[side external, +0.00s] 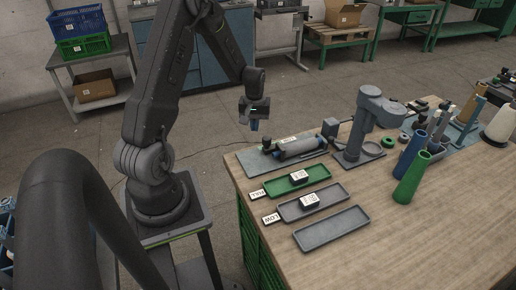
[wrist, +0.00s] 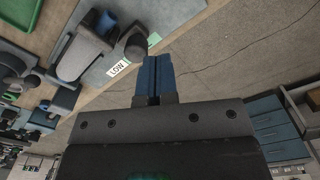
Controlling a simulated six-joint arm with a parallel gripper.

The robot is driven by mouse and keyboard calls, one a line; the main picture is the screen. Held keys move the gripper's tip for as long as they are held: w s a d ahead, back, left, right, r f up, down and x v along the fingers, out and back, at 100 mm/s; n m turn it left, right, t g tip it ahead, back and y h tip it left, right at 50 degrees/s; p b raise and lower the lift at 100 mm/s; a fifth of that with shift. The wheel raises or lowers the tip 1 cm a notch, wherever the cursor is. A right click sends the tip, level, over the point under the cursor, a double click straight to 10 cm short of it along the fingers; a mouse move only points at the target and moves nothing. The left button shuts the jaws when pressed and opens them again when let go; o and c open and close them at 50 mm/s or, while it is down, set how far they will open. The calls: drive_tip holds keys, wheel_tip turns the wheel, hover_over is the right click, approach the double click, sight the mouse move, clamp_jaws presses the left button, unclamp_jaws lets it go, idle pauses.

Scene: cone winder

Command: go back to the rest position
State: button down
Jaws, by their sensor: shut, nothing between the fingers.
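My gripper (side external: 254,126) hangs in the air off the back-left corner of the wooden table (side external: 420,240), pointing down. Its blue fingers are closed together with nothing between them, as the wrist view (wrist: 152,62) also shows. It is apart from the table and everything on it. The wrist view looks past the fingers at the table edge and the concrete floor.
On the table are a grey plate with a cylinder device (side external: 300,147), a green tray (side external: 300,181), two grey trays (side external: 332,228), a grey stand (side external: 362,125) and green and blue cones (side external: 410,178). A shelf with crates (side external: 82,45) stands back left. Floor beside the gripper is clear.

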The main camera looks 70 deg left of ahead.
drive_tip(key=d+r+m+t+y, duration=0.15)
drive_tip(key=d+r+m, duration=0.35)
drive_tip(key=d+r, duration=1.05)
drive_tip(key=s+d+r+m+t, duration=0.2)
drive_tip(key=s+d+r+m, duration=0.1)
drive_tip(key=s+d, duration=0.3)
drive_tip(key=s+d+r+m+t+h, duration=0.1)
drive_tip(key=s+d+r+m+t, duration=0.1)
drive_tip(key=s+d+r+m, duration=0.2)
drive_tip(key=s+d+r, duration=0.2)
drive_tip(key=s+d, duration=0.1)
